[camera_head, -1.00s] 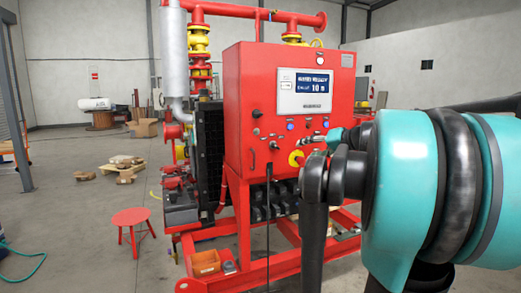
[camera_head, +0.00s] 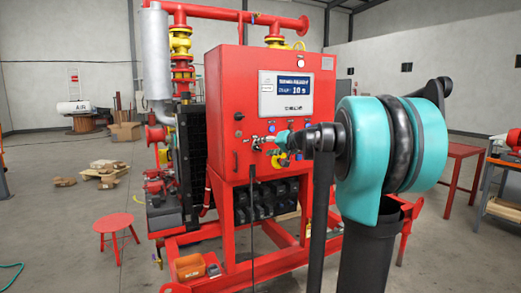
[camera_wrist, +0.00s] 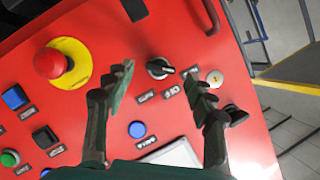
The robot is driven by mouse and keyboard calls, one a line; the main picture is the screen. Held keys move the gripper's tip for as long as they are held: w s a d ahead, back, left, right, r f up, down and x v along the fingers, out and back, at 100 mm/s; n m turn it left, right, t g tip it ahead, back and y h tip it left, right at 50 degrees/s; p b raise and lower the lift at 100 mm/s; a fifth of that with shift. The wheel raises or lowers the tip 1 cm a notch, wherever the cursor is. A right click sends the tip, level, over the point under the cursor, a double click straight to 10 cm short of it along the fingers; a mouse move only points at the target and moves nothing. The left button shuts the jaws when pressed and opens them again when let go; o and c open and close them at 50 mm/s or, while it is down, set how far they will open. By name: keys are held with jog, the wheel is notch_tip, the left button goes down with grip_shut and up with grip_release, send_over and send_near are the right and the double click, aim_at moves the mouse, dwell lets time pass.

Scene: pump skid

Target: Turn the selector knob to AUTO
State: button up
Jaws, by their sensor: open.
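The selector knob (camera_wrist: 159,68) is a black rotary knob with a pale pointer mark, on the red panel in the wrist view.
In the wrist view a red mushroom button (camera_wrist: 50,62) on a yellow plate is left of the knob, with a blue button (camera_wrist: 137,129) below. A round key switch (camera_wrist: 215,78) is close to the right finger. A red stool (camera_head: 115,226) stands on the floor at left.

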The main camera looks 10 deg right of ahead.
aim_at(258, 148)
jog(key=shift+x, duration=1.45)
jog(key=c, duration=1.2)
jog(key=shift+o, duration=0.2)
